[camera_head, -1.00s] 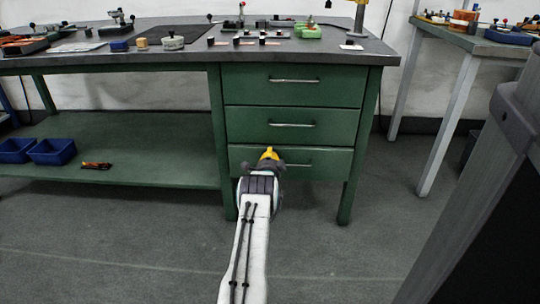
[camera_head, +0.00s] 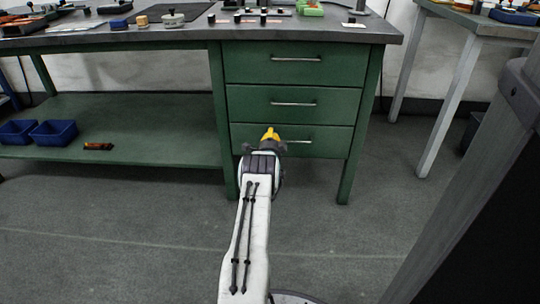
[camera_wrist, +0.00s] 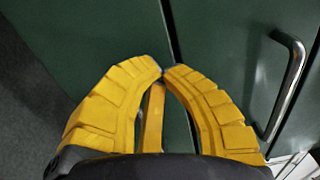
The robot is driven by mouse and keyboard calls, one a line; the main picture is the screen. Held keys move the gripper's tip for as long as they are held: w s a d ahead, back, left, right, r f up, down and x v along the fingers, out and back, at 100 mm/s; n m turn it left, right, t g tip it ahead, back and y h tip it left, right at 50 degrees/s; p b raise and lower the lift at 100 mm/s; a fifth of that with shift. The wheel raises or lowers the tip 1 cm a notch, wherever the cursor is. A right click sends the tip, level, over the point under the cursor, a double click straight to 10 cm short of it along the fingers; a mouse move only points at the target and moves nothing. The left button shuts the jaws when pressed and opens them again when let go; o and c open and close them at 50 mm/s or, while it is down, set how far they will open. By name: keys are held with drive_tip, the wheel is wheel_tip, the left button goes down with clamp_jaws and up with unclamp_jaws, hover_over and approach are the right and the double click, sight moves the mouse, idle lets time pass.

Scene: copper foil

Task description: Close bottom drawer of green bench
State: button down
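The green bench (camera_head: 217,110) has a stack of three green drawers under its right part. The bottom drawer (camera_head: 330,151) looks about level with the drawers above it; I cannot tell whether a small gap is left. Its metal handle (camera_head: 298,141) also shows in the wrist view (camera_wrist: 290,85). My gripper (camera_head: 270,132) is in front of the drawer's left part, left of the handle. In the wrist view my yellow fingers (camera_wrist: 163,72) meet at the tips and hold nothing. They are close to the green fronts; contact cannot be told.
The middle drawer (camera_head: 245,104) and top drawer (camera_head: 245,65) are above. The bench's lower shelf (camera_head: 150,140) at left holds blue bins (camera_head: 53,133). A second table's leg (camera_head: 447,110) stands at right. The grey floor (camera_head: 120,235) before the bench is clear.

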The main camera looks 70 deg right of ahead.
drive_tip(key=p+v, duration=0.4)
drive_tip(key=v, duration=0.6)
drive_tip(key=shift+s+a+p, duration=0.15)
drive_tip(key=shift+a+p, duration=0.25)
